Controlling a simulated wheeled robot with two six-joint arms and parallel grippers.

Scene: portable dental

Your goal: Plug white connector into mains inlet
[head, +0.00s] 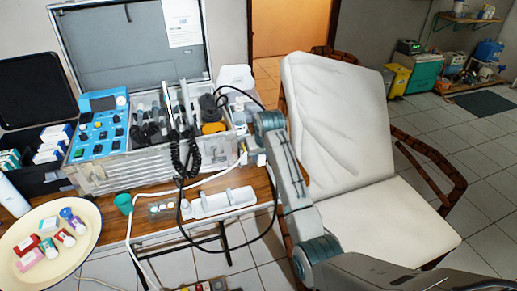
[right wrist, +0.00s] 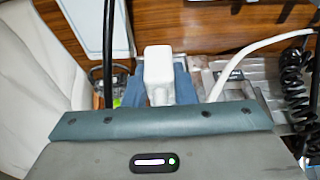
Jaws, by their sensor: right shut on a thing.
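The white connector (right wrist: 158,65) is held between the blue-grey fingers of my right gripper (right wrist: 158,84) in the right wrist view. In the head view my right gripper (head: 256,153) is at the right end of the metal case (head: 125,171), with a bit of the white connector (head: 262,160) showing below it. A white cable (head: 205,183) runs across the table towards that end of the case. I cannot make out the mains inlet; the gripper and arm cover much of that side. I cannot tell whether the connector touches the case. My left gripper is out of view.
A black cable (head: 275,210) loops past the table edge. The white dental chair (head: 385,222) is close on the right. A cream tray (head: 20,278) is at left.

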